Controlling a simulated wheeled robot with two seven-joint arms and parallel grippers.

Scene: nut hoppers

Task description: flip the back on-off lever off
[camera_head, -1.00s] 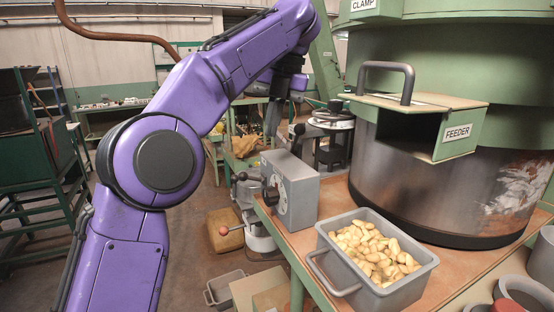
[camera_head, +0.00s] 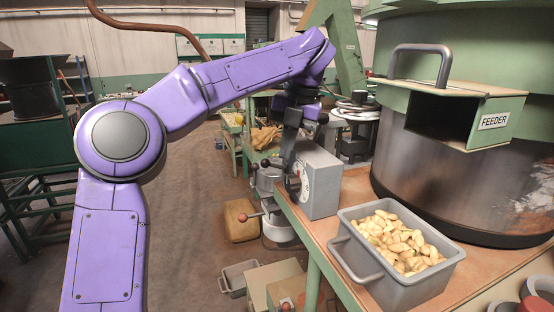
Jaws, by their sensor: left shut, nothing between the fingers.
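A black ball knob (camera_head: 265,163) shows higher on that machine. Another red knob (camera_head: 286,307) shows at the bottom edge, nearer to me. I cannot read an on or off mark on either. My left gripper (camera_head: 286,168) points down in front of the grey box's dial side, just right of the black knob. Contact cannot be told. My right gripper is out of view.
A grey box with a dial (camera_head: 318,180) and a grey bin of nuts (camera_head: 352,250) stand on the bench (camera_head: 450,290). The large feeder drum (camera_head: 440,190) fills the right. A tan container (camera_head: 240,222) and a grey crate (camera_head: 226,284) lie on the floor.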

